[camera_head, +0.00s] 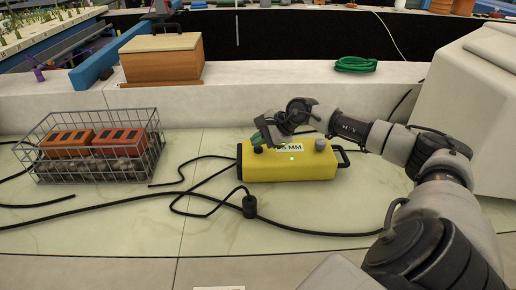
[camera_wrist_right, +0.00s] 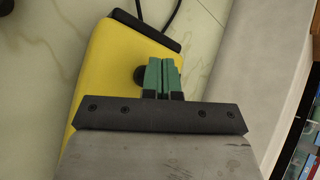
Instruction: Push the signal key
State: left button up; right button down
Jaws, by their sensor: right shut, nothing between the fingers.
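A yellow box (camera_head: 290,170) with a white label lies on the pale floor in the middle of the head view. A black knob (camera_head: 258,149) near its left end looks like the signal key; it also shows in the right wrist view (camera_wrist_right: 139,75). My right gripper (camera_head: 258,140) is shut and empty, with green fingertips close to the knob. In the wrist view its fingertips (camera_wrist_right: 162,72) are just beside the knob, partly covering it. I cannot tell whether they touch. My left gripper is not in view.
A grey knob (camera_head: 320,145) stands on the box's right part. A wire basket (camera_head: 155,148) with orange blocks stands at left. A wooden box (camera_head: 162,62) and green hose coil (camera_head: 356,64) are behind.

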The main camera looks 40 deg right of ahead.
aim_at(259, 149)
jog(key=shift+f+b, duration=0.4)
jog(key=shift+f, duration=0.05)
jog(key=shift+r, duration=0.1)
dwell(0.4)
jog(key=shift+r+p, duration=0.45)
jog(key=shift+r, duration=0.45)
jog(key=shift+r+p, duration=1.45)
jog(key=shift+r, duration=1.55)
